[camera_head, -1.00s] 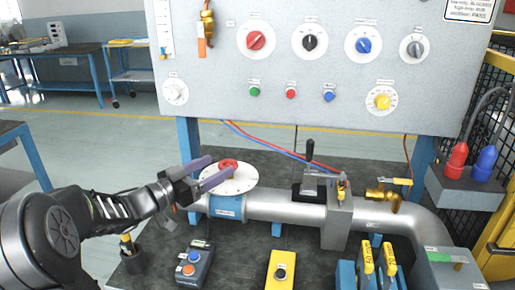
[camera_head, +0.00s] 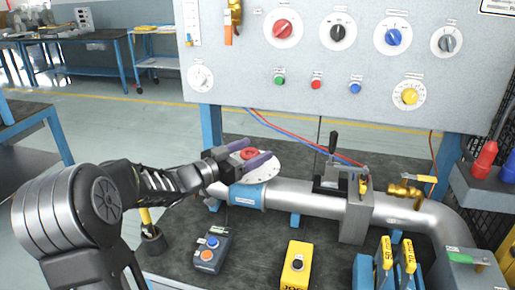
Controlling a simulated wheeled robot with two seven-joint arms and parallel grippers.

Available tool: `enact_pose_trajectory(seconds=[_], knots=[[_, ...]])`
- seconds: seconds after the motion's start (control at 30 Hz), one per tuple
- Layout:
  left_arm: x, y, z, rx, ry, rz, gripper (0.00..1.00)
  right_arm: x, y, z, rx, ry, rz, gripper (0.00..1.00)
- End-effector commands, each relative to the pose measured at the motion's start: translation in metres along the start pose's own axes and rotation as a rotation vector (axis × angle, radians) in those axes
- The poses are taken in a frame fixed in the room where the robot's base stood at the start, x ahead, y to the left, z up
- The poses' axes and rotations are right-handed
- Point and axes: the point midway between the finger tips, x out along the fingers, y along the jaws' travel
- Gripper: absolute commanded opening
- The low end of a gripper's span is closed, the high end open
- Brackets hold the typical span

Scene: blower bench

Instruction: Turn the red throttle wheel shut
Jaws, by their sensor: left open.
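The red throttle wheel (camera_head: 249,154) sits on a round white plate (camera_head: 263,170) above the blue collar at the left end of the grey pipe (camera_head: 303,194). My left gripper (camera_head: 250,154) comes in from the left, with its two purple-grey fingers apart. One finger lies at the far side of the wheel and one at the near side, so the wheel shows between them. I cannot tell whether the fingers touch it. My right gripper is not in view.
A panel (camera_head: 300,60) with several coloured knobs stands behind the pipe. A control box (camera_head: 212,250) and a yellow switch box (camera_head: 297,265) stand in front. A black lever (camera_head: 333,143) rises right of the wheel. Bare dark bench top lies between the boxes.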

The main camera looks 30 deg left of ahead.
Motion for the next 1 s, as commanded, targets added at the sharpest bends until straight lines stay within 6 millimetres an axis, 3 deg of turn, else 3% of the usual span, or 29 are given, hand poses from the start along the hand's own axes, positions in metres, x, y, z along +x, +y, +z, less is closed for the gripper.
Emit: enact_pose_trajectory(seconds=[0.2, 0.47, 1.0], knots=[[0.020, 0.000, 0.000, 0.000, 0.000, 0.000, 0.72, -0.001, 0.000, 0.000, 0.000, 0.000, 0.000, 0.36], [0.021, 0.000, 0.000, 0.001, 0.000, -0.001, 0.72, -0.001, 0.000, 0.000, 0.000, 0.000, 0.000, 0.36], [0.021, 0.000, 0.000, 0.000, 0.000, -0.001, 0.28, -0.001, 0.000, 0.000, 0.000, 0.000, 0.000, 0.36]])
